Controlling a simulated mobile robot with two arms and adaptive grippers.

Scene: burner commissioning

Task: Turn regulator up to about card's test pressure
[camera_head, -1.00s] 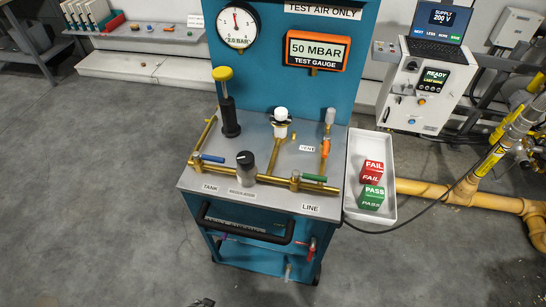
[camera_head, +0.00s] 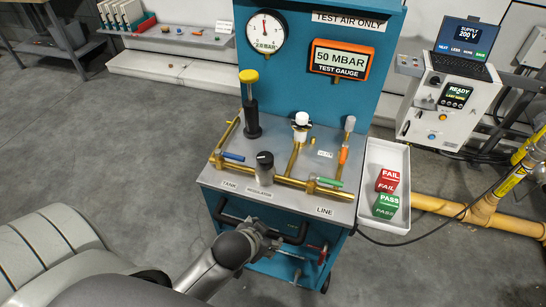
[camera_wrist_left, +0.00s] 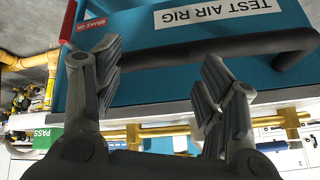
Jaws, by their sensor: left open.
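The regulator (camera_head: 265,168) has a black knob on a grey body and stands upright on the rig's top, behind its label. The digital test gauge (camera_head: 339,62) shows 50 MBAR. The round dial gauge (camera_head: 265,33) has its needle pointing about straight up. My left gripper (camera_head: 276,236) is low in front of the rig, near the black front handle, and apart from the regulator. In the left wrist view its fingers (camera_wrist_left: 160,72) are spread and empty, facing the TEST AIR RIG panel and handle. I cannot make out a pressure card.
Brass pipes with a blue lever (camera_head: 233,157) and a green lever (camera_head: 329,182) flank the regulator. A yellow-topped black pump (camera_head: 251,112) stands behind. The black front handle (camera_head: 300,232) juts out. A white tray (camera_head: 400,223) holds FAIL and PASS blocks on the right.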

